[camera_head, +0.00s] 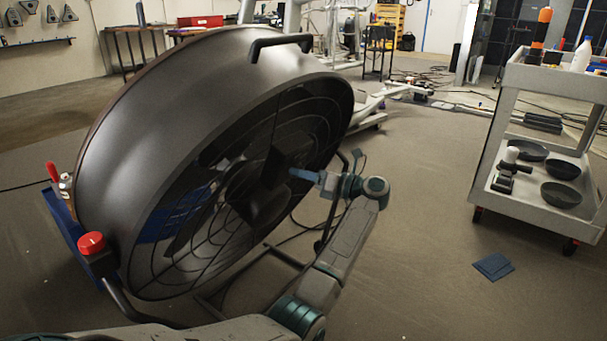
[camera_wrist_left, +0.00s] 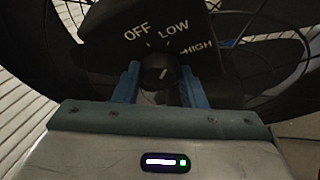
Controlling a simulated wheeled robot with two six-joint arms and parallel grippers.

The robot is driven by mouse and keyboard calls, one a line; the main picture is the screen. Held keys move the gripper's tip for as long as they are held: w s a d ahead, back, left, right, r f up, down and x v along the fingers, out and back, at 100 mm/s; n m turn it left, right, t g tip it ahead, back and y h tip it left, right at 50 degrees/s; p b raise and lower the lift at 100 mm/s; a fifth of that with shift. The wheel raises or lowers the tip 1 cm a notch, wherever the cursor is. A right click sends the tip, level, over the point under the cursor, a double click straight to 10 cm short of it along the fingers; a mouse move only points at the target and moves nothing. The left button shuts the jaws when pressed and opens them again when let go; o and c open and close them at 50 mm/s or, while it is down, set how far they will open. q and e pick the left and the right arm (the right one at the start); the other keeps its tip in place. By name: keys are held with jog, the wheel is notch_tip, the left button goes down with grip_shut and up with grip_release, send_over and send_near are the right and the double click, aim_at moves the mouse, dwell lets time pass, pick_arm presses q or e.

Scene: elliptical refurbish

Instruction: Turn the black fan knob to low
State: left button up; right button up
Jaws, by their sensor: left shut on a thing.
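The large black drum fan (camera_head: 190,110) stands tilted in the head view, with its wire grille facing right. A dark control box (camera_head: 265,200) sits at the middle of the grille. In the left wrist view, the black knob (camera_wrist_left: 158,73) is between the two blue fingers of my left gripper (camera_wrist_left: 160,82), which is shut on it. A small pale mark on the knob points up and slightly right, roughly toward LOW. The panel (camera_wrist_left: 150,22) reads OFF, LOW and HIGH. The left gripper (camera_head: 302,174) reaches the box from the right in the head view. My right gripper is out of view.
A grey cart (camera_head: 535,195) with black bowls (camera_head: 560,195) stands at the right. A dark blue flat item (camera_head: 493,266) lies on the floor. A red-topped thing (camera_head: 92,243) is by the fan's lower left. Floor between fan and cart is mostly open.

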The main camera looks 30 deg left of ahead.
pick_arm(q)
jog(key=o, duration=1)
jog(key=d, duration=0.3)
jog(key=w+d+p, duration=0.1)
jog(key=d, duration=0.6)
jog(key=shift+w+d+f, duration=0.35)
jog(key=shift+w, duration=0.05)
